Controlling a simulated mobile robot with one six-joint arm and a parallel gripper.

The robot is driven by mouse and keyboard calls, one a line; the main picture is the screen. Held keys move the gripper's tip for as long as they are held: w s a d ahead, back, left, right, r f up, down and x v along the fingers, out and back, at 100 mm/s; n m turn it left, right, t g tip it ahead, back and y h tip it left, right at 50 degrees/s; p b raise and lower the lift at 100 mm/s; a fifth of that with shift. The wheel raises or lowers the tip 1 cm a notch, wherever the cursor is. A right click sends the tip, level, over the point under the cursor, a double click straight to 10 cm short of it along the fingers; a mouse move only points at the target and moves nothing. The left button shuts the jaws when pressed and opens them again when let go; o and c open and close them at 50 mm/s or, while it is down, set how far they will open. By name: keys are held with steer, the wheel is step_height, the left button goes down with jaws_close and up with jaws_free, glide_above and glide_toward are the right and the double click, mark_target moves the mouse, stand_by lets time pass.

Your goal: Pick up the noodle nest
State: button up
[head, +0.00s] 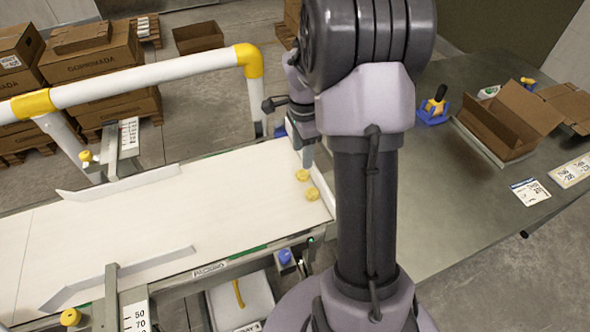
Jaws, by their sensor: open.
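Two small yellow noodle nests lie close together at the right end of the white belt (120,230). The farther nest (302,174) is beside the tip of my gripper (308,158), and the nearer nest (312,193) is a little toward the camera. My gripper points down just above the belt end. It is open, with no nest seen in it. My arm hides part of the area to the right of the belt end, and the fingers show only small, so I cannot tell whether they touch the farther nest.
Low white guide rails (120,278) flank the belt. A white and yellow pipe rail (150,82) runs behind it. A grey table (450,200) at right holds an open cardboard box (505,110) and labels (530,192). A white bin (240,300) stands below the belt's front edge.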

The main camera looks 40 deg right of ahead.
mark_target(301, 173)
steer(key=f+b, duration=0.1)
steer(key=f, duration=0.2)
steer(key=f+b, duration=0.1)
steer(key=f, duration=0.2)
steer(key=f+b, duration=0.2)
steer(key=f, duration=0.2)
steer(key=shift+w+d, duration=0.1)
steer(key=shift+w, duration=0.15)
steer(key=shift+r, duration=0.15)
steer(key=c, duration=1.1)
steer(key=shift+r, duration=0.1)
steer(key=r+p, duration=0.1)
steer(key=r, duration=0.1)
steer(key=r+p, duration=0.2)
steer(key=r, duration=0.1)
steer(key=a+r+p, duration=0.1)
steer(key=r, duration=0.1)
steer(key=shift+w+r, duration=0.15)
steer(key=w+a+p, duration=0.1)
steer(key=w+a, duration=0.1)
steer(key=a, duration=0.7)
steer(key=w+a+p, duration=0.1)
steer(key=w+a, duration=0.1)
steer(key=a, duration=0.7)
steer(key=shift+w+a+f+p, duration=0.2)
steer(key=shift+w+f+p, duration=0.05)
steer(key=shift+w+p, duration=0.1)
